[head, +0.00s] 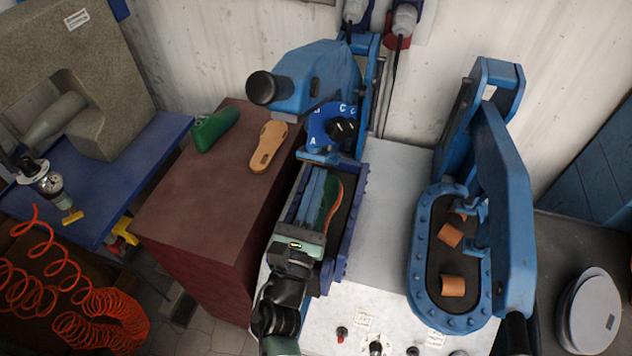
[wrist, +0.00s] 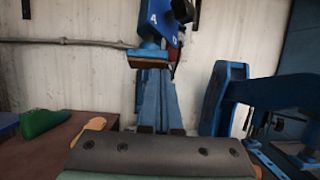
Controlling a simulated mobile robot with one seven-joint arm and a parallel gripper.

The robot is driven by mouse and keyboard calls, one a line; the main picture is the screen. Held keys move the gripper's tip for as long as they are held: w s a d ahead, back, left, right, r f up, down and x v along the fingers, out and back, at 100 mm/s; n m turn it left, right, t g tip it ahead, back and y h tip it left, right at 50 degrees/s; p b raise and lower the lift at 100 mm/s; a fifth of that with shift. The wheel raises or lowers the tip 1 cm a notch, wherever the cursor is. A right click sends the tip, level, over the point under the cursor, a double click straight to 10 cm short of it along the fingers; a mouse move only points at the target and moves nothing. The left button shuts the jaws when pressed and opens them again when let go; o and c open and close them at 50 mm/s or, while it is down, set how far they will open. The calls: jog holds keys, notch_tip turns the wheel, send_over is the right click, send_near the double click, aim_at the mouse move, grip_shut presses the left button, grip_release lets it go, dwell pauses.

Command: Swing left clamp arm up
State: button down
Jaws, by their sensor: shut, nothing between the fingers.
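The left clamp arm (head: 318,78) is a blue arm with a black round knob at its end. It stands raised at the back, beside a blue dial plate (head: 322,125) with letters. A green last with an orange-brown sole (head: 332,205) lies in the blue-edged left bed (head: 350,225). My gripper (head: 318,172) is over that bed, left of the last. Its blue fingers are shut and empty, pointing toward the back. In the wrist view the fingertips (wrist: 152,75) appear just below a brown-faced block (wrist: 150,62). Contact cannot be told.
The right clamp arm (head: 508,190) is lowered over an oval bed (head: 420,250) holding several orange-brown pieces. A dark red cabinet (head: 190,190) carries a green last (head: 214,130) and a tan sole (head: 268,147). Orange coiled hose (head: 100,320) lies at lower left.

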aim_at(326, 91)
jog(key=w+r+p, duration=0.1)
jog(key=r+p, duration=0.2)
jog(key=r, duration=0.2)
jog(key=w+d+r+p, duration=0.1)
jog(key=w+r+p, duration=0.1)
jog(key=r, duration=0.3)
jog(key=w+r+p, duration=0.1)
jog(key=r+p, duration=0.3)
jog(key=r, duration=0.1)
jog(key=shift+w+d+r, duration=0.15)
jog(key=shift+w+d, duration=0.05)
jog(key=shift+w+r, duration=0.2)
jog(key=shift+f, duration=0.15)
